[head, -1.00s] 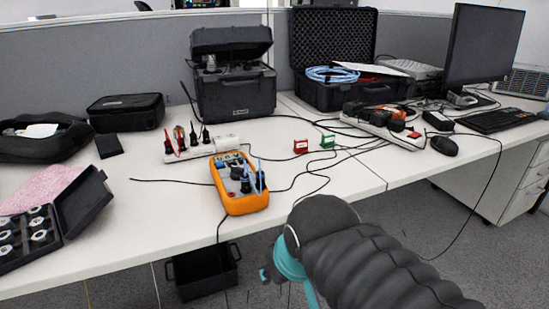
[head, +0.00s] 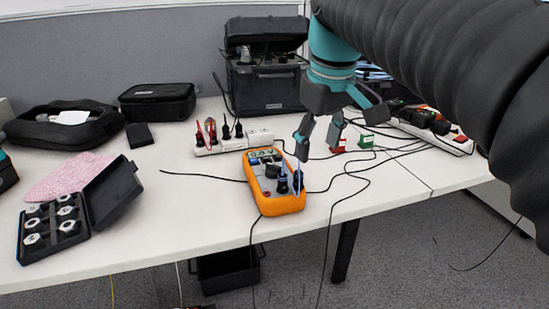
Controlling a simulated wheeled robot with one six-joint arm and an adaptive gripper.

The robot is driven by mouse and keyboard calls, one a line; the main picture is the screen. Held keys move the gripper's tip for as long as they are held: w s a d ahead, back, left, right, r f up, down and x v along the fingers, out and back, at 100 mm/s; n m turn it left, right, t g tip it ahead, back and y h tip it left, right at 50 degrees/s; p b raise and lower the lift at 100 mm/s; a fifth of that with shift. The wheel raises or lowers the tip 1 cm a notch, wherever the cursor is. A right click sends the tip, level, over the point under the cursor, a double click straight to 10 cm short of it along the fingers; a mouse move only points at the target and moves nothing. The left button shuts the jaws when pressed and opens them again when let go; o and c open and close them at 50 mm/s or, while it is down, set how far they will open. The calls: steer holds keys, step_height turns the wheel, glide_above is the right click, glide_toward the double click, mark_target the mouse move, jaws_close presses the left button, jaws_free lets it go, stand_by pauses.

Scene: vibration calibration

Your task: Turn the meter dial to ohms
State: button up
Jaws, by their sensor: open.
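The meter (head: 280,203) is an orange handheld unit lying on the white table near its front edge, with its display at the far end. Its dial (head: 272,171) is a dark knob below the display; its setting is too small to read. Dark plugs with leads stand in the meter's near end. My gripper (head: 321,147) is open and empty, above and to the right of the meter, its fingers pointing down. It appears apart from the meter, and no part of the dial seems gripped.
A white power strip (head: 230,146) with plugs lies behind the meter. Red (head: 338,146) and green (head: 366,141) clips stand near my gripper. Black cables cross the table right of the meter.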

mark_target(274, 165)
steer(key=w+a+r+n+g, duration=0.2)
steer(key=w+a+r+n, duration=0.3)
steer(key=w+a, duration=0.2)
steer(key=f+b, duration=0.2)
steer(key=f, duration=0.4)
steer(key=f+b, duration=0.3)
steer(key=f, duration=0.4)
steer(key=shift+a+f, duration=0.2)
steer(key=shift+f, duration=0.1)
steer(key=c, duration=1.2)
